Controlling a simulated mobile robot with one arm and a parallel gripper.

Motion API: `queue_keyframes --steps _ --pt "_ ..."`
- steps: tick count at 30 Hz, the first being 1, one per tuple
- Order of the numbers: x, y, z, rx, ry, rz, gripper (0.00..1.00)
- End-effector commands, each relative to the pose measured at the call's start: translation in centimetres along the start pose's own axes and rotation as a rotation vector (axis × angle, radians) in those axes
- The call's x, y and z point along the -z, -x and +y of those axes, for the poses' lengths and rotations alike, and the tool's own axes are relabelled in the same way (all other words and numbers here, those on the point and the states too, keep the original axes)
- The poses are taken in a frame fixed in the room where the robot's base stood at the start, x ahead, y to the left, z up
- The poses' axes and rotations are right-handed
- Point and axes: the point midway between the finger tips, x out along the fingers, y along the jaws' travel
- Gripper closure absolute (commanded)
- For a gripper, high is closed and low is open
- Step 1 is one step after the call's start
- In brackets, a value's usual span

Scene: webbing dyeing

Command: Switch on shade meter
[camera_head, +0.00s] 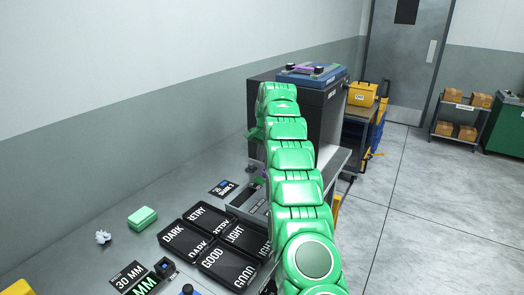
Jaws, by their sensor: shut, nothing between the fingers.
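My green arm reaches from the bottom right up and away over the worktable, and its far end bends down behind its own links. My gripper is hidden behind the arm. I cannot tell for certain which device is the shade meter. A grey device (245,203) with a dark slot lies on the table, partly covered by the arm. A blue and grey device (311,74) with a purple strip sits on a dark cabinet (331,116) at the back. I cannot make out a switch on either one.
Black trays (186,238) marked DARK, RETRY, LIGHT and GOOD lie on the grey table (119,239). A green block (142,218), a crumpled white piece (103,237) and a 30 MM sign (128,277) are at left. The floor (440,225) at right is clear.

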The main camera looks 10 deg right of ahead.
Motion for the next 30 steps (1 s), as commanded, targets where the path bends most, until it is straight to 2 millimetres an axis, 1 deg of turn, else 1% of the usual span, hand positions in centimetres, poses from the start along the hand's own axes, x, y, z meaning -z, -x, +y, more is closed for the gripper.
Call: queue_keyframes --steps 7,12,16,22,30 --pt "-0.1 -3.2 0.0 -0.002 0.000 -0.002 1.00" --pt "-0.1 -6.1 0.1 -0.003 0.000 -0.004 1.00" --pt "0.0 -7.7 0.0 -0.001 0.000 -0.001 1.00" --pt "0.0 -9.0 0.0 0.000 0.000 0.000 1.00" --pt "0.0 -9.2 0.0 0.001 0.000 0.001 1.00"
